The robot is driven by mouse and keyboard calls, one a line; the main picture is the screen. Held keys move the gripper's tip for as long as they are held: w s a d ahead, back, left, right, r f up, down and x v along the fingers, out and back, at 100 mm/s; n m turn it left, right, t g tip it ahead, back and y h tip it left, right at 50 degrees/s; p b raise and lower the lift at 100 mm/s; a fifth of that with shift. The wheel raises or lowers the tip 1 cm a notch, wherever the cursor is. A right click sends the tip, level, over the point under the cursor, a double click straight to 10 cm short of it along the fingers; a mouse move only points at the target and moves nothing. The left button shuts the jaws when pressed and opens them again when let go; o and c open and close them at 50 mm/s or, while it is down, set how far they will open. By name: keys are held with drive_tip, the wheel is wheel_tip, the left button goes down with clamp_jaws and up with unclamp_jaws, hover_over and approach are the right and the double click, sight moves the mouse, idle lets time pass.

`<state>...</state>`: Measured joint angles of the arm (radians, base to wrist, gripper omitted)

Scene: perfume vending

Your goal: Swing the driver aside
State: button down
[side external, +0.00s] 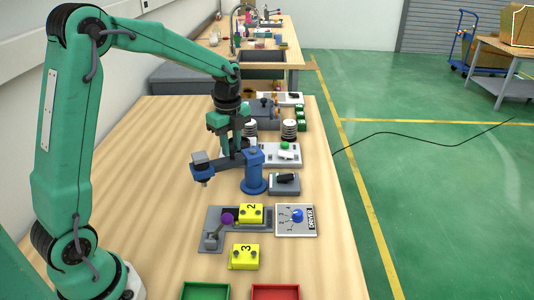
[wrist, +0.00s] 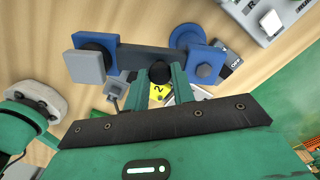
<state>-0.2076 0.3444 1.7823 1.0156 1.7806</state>
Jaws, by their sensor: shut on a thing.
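The driver is a swing arm on a blue post (side external: 253,178). Its dark grey bar (side external: 228,162) reaches left from the post to a blue and grey head (side external: 203,166) with a short tip pointing down. In the wrist view the bar (wrist: 145,58) runs across the top, with the head (wrist: 90,62) at left. My gripper (side external: 231,150) is at the middle of the bar. In the wrist view my green fingers (wrist: 158,85) are shut on a black knob (wrist: 158,71) on the bar. The driver's head is left of the grey fixture below it in the side view.
A grey fixture (side external: 213,216) holds a yellow block marked 2 (side external: 251,213), beside a purple-knobbed lever (side external: 227,218). A DRIVER dial panel (side external: 304,230) is at its right. Yellow block 3 (side external: 244,256), a green tray (side external: 205,291) and a red tray (side external: 275,292) are nearer. A switch box (side external: 285,185) stands beside the post.

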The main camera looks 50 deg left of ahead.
sight(231, 148)
drive_tip(key=shift+r, duration=0.15)
drive_tip(key=c, duration=1.2)
unclamp_jaws()
drive_tip(key=shift+o, duration=0.2)
drive_tip(key=shift+r, duration=3.85)
drive_tip(key=s+d+r+n+t, duration=0.1)
drive_tip(key=s+d+n, duration=0.3)
drive_tip(key=s+n, duration=0.5)
drive_tip(key=s+d+r+n+t, duration=0.1)
drive_tip(key=s+d+n+t, duration=0.3)
drive_tip(key=s+n, duration=0.5)
drive_tip(key=s+d, duration=0.1)
drive_tip(key=s, duration=0.2)
drive_tip(key=shift+s+r+t, duration=0.15)
drive_tip(key=shift+r+t, duration=0.1)
drive_tip(key=shift+t, duration=0.05)
